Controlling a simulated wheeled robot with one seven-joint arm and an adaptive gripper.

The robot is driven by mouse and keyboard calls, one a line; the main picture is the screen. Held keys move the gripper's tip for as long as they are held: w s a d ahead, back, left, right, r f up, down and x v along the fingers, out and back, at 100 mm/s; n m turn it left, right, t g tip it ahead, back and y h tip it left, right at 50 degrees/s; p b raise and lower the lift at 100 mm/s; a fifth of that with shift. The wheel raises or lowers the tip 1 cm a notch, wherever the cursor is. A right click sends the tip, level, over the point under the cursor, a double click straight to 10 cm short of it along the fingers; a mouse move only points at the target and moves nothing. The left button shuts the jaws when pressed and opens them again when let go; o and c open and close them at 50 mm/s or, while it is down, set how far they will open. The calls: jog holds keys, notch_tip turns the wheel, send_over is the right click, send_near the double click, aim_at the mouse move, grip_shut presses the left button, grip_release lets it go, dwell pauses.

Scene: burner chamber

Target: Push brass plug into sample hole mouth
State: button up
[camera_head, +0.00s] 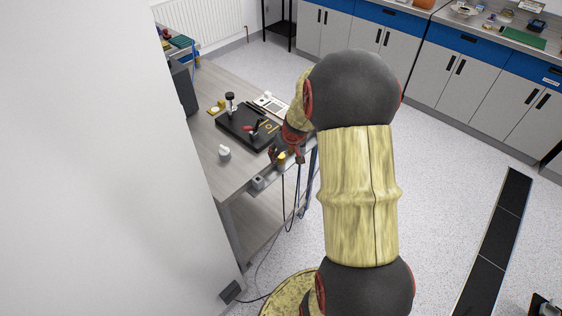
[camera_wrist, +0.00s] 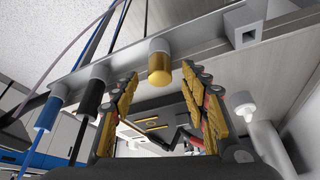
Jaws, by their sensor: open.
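The brass plug (camera_wrist: 159,70) shows in the wrist view as a short gold cylinder with a pale collar, at the metal rail. It lies in line with the gap between my fingertips, and I see no finger touching it. My gripper (camera_wrist: 160,82) is open, its yellow-padded fingers spread left and right. In the head view my gripper (camera_head: 279,151) is at the table's front edge, close to the small yellow plug (camera_head: 282,159). I cannot make out the sample hole mouth for certain; the plug may cover it.
The rail (camera_wrist: 195,52) carries a square socket (camera_wrist: 243,33), a blue connector (camera_wrist: 46,115) and a black connector (camera_wrist: 94,88) with cables. A white bottle-like item (camera_wrist: 245,108) stands at right. A black tray (camera_head: 247,130) lies on the table (camera_head: 225,175); a white wall (camera_head: 190,240) stands left.

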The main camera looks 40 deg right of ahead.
jog(key=shift+x, duration=1.2)
jog(key=shift+c, duration=0.2)
jog(key=c, duration=1.1)
grip_shut()
